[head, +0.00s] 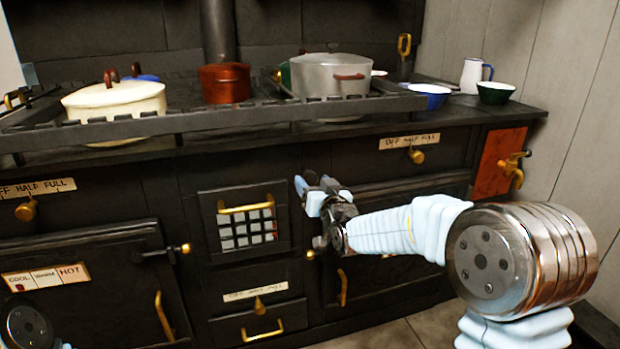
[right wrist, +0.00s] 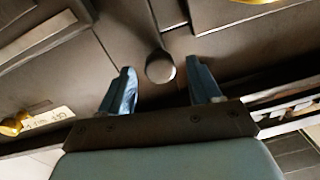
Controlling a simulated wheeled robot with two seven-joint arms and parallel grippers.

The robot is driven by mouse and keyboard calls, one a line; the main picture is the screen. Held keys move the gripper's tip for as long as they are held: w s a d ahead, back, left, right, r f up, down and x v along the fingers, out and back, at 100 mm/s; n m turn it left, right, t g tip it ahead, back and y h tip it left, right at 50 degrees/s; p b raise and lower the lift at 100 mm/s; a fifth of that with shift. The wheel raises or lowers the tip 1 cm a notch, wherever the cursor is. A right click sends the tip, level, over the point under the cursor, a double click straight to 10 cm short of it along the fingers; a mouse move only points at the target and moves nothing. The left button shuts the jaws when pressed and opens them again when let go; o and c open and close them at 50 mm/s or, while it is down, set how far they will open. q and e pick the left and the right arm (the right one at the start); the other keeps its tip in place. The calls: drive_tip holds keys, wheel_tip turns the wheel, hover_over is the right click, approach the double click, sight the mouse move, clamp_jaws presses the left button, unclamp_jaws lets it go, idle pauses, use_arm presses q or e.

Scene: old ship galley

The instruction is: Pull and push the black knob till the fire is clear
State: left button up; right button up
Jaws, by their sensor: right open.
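The black knob (right wrist: 160,67) shows in the right wrist view as a round dark end on a short stem. It stands between the two blue fingertips of my right gripper (right wrist: 160,82), with a gap on both sides. The gripper is open and holds nothing. In the head view my right gripper (head: 318,195) is at the stove front, just right of the fire grate (head: 247,228), and largely hides the knob area. The grate has pale grey squares behind dark bars and a brass rail above. My left gripper is not in view.
A cream pot (head: 115,100), a red pot (head: 225,83) and a grey pot (head: 330,75) stand on the railed stove top. Brass handles and small knobs stick out from the oven doors. A brass tap (head: 513,168) juts out at the right. Floor is free in front.

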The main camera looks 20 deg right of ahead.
drive_tip(key=shift+w+a, duration=0.1)
drive_tip(key=shift+w, duration=1.35)
